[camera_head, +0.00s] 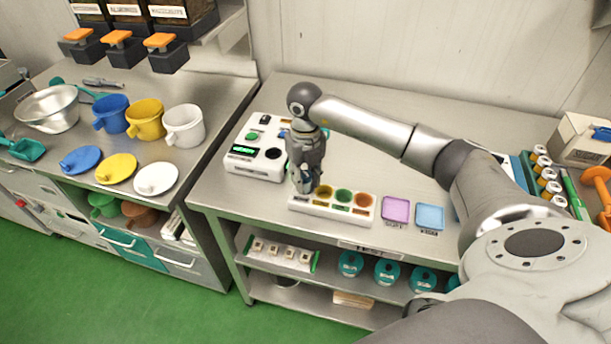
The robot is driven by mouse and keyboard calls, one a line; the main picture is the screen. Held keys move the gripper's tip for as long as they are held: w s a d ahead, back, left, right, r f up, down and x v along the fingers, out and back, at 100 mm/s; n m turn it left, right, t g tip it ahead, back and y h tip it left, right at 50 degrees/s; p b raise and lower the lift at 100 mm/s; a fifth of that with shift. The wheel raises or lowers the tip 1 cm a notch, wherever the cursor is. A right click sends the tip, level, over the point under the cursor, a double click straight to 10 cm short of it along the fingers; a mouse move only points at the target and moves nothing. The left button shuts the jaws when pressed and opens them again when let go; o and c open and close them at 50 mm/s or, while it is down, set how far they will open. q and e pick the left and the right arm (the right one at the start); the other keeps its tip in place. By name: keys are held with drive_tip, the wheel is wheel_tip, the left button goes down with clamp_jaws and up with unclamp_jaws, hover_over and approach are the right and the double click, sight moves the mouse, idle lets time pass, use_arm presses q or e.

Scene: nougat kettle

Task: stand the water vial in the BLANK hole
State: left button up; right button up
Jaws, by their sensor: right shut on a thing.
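My right gripper (304,184) points down over the left end of a white block (333,210) on the right-hand steel table. It is shut on the water vial, which its fingers almost wholly hide. The labels are too small to read, so I cannot pick out the BLANK hole. My left gripper is not in view.
A white instrument (245,165) with a green display stands left of the gripper. Purple (396,209) and blue (430,216) square trays lie right of the block. My right arm crosses above the table. Cups and a bowl (48,110) stand on the left counter.

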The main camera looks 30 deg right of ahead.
sight(305, 174)
drive_tip(key=shift+f+b, duration=0.6)
drive_tip(key=shift+f, duration=0.05)
idle(0.5)
drive_tip(key=o, duration=0.7)
drive_tip(key=shift+r+p, duration=3.55)
drive_tip(key=shift+r, duration=2)
